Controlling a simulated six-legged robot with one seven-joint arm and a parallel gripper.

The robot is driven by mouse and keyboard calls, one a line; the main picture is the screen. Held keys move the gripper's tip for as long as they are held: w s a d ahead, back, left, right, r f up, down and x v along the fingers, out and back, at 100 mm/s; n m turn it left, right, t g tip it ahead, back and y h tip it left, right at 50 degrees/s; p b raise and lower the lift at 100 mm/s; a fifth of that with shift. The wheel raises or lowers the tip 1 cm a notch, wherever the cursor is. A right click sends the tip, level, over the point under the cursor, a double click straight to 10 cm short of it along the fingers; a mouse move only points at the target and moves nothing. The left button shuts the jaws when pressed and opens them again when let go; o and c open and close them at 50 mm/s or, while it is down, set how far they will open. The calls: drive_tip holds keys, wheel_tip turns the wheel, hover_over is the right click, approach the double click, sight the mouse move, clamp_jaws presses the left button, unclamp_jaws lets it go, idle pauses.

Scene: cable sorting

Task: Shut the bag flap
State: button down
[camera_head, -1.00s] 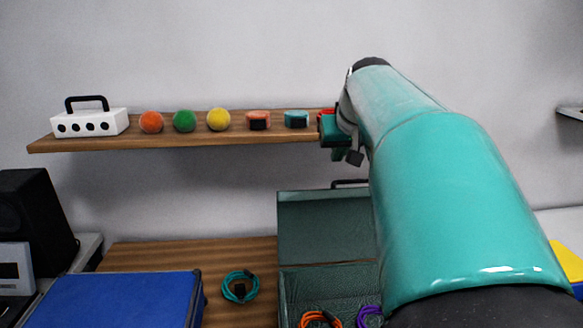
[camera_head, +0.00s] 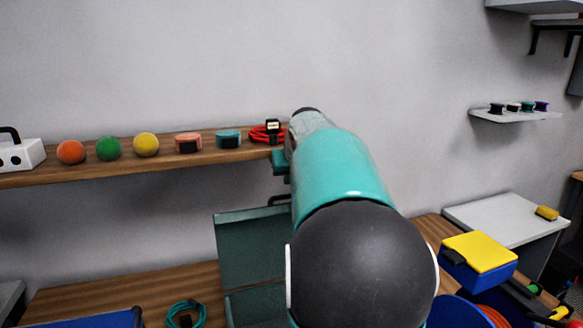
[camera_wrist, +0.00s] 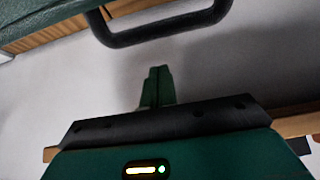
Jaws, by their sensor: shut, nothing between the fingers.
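The dark green bag stands on the wooden table with its flap (camera_head: 252,246) upright and open. Its lower part (camera_head: 256,308) is mostly hidden behind my arm. A black handle (camera_head: 279,200) shows at the flap's top edge. In the wrist view the handle (camera_wrist: 160,32) crosses the top, with a strip of green flap (camera_wrist: 45,18) at upper left. My gripper (camera_wrist: 158,72) is shut and empty, apart from the handle in that picture. In the head view my gripper (camera_head: 279,163) shows partly beside the shelf end, above the flap; my arm hides the rest.
A wooden shelf (camera_head: 120,170) above the table holds orange, green and yellow balls, two small boxes and a red cable (camera_head: 263,134). A teal cable (camera_head: 186,315) lies left of the bag. A blue box with yellow lid (camera_head: 480,257) stands at right.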

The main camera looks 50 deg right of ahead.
drive_tip(key=s, duration=0.1)
drive_tip(key=s+a, duration=0.2)
drive_tip(key=shift+s+f, duration=0.1)
drive_tip(key=shift+f, duration=0.15)
drive_tip(key=shift+d, duration=0.1)
